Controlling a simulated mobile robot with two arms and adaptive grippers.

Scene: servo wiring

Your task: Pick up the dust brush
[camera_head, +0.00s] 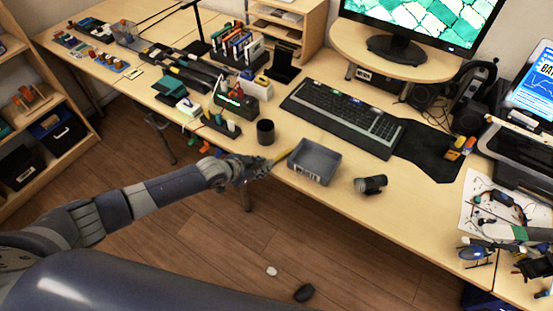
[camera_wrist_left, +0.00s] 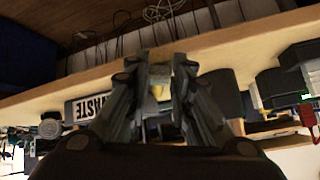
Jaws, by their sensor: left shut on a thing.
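The dust brush (camera_head: 281,157) shows only as a thin yellow piece reaching from my left gripper toward the grey bin. My left gripper (camera_head: 257,167) is at the front edge of the desk, left of the bin, and shut on the brush. In the left wrist view, a small yellow part of the brush (camera_wrist_left: 158,91) shows between the fingertips of my left gripper (camera_wrist_left: 160,76). The fingers hide much of the brush. My right gripper is not in view.
The grey bin (camera_head: 315,162), labelled WASTE in the left wrist view (camera_wrist_left: 88,107), stands right of the gripper. A dark cup (camera_head: 265,131) is behind it, and a dark cylinder (camera_head: 371,185) lies right of the bin. A keyboard (camera_head: 345,116) is farther back.

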